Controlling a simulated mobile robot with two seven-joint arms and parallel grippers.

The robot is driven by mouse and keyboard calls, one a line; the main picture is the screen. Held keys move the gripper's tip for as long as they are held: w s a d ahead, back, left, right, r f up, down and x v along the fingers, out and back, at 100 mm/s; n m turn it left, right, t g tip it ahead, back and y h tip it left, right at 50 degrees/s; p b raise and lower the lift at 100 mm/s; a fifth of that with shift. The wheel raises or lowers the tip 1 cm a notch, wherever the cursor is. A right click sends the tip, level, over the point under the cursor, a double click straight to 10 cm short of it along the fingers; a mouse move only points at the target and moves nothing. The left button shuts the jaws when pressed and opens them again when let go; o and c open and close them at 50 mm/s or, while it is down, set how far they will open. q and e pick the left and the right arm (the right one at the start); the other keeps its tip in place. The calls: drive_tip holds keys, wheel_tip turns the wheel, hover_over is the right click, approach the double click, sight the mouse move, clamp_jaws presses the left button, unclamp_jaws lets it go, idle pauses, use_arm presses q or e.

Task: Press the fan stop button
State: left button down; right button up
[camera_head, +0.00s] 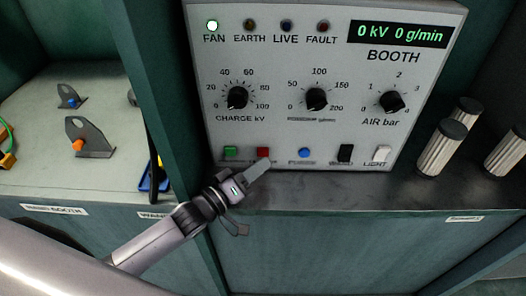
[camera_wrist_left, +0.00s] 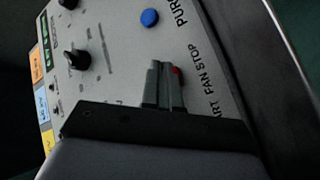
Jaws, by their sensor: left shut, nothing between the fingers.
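In the left wrist view the red button (camera_wrist_left: 178,76) shows beside the "FAN STOP" lettering, partly hidden by my fingers. My left gripper (camera_head: 265,164) is shut and empty, its tips just below the red button in the head view. I cannot tell whether they touch it. My right gripper is not in view.
A green button (camera_head: 230,152) sits left of the red one and a blue button (camera_head: 304,152) right of it. A black switch (camera_head: 345,153) and a white switch (camera_head: 381,154) follow. Ribbed cylinders (camera_head: 441,147) stand on the right.

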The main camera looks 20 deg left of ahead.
use_arm(q)
drive_tip(key=shift+s+d+r+p, duration=0.1)
drive_tip(key=shift+s+d+p, duration=0.2)
drive_tip(key=shift+s+p, duration=0.45)
drive_tip(key=shift+s+d+p, duration=0.25)
drive_tip(key=shift+s+p, duration=0.05)
drive_tip(key=shift+s, duration=0.8)
drive_tip(key=shift+s+d, duration=0.15)
drive_tip(key=shift+s, duration=0.4)
